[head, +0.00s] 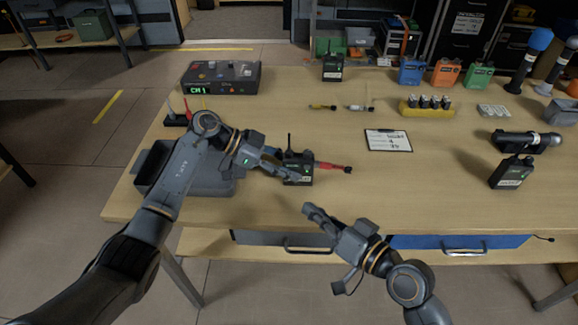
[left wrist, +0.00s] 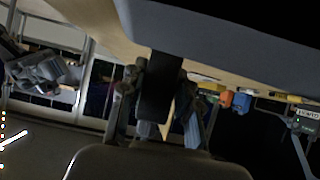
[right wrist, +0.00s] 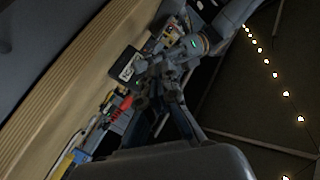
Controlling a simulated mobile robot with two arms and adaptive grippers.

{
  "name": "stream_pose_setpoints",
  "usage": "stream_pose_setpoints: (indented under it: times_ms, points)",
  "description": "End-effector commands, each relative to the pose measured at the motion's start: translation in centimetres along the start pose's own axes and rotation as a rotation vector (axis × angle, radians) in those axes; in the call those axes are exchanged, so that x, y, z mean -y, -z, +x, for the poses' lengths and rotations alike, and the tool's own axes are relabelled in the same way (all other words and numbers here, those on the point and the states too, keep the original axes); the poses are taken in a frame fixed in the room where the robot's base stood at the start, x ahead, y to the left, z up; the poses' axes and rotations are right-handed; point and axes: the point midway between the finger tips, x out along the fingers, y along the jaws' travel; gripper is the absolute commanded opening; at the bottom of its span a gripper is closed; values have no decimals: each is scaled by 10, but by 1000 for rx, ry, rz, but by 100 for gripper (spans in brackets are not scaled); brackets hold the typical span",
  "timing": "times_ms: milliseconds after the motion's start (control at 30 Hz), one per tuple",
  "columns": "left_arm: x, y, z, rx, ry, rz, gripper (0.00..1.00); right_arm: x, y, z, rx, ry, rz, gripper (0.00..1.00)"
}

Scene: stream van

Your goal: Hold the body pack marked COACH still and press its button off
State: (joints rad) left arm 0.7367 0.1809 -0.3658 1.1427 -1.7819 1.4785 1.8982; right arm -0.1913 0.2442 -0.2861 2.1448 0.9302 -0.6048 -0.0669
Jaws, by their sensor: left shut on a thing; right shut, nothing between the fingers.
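A dark body pack (head: 298,168) with a short antenna and a small pale label stands near the front middle of the table. My left gripper (head: 287,174) is shut on it from the left. In the left wrist view a dark block (left wrist: 160,85) shows between the left fingers. The label is too small to read, so I cannot tell whether it says COACH, and I cannot make out its button. My right gripper (head: 309,209) is shut and empty, in front of the pack, apart from it and near the table's front edge.
A red connector (head: 333,167) lies right of the pack, close by. A grey bin (head: 195,178) stands to its left. Other packs stand at the back (head: 333,66) and right (head: 510,173). A clipboard (head: 388,140) lies right of centre. The table is clear between clipboard and front edge.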

Motion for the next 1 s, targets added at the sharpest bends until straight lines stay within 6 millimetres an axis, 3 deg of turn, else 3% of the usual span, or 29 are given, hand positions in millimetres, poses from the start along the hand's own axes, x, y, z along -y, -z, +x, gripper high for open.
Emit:
stream_pose_setpoints:
  times_ms: [600,1000]
  points:
    - [0,0,0,-1,0,0,0,-38,38,52,-1,0,-2,0]
    - [0,0,0,0,0,0,0,-44,44,60,0,-1,0,0]
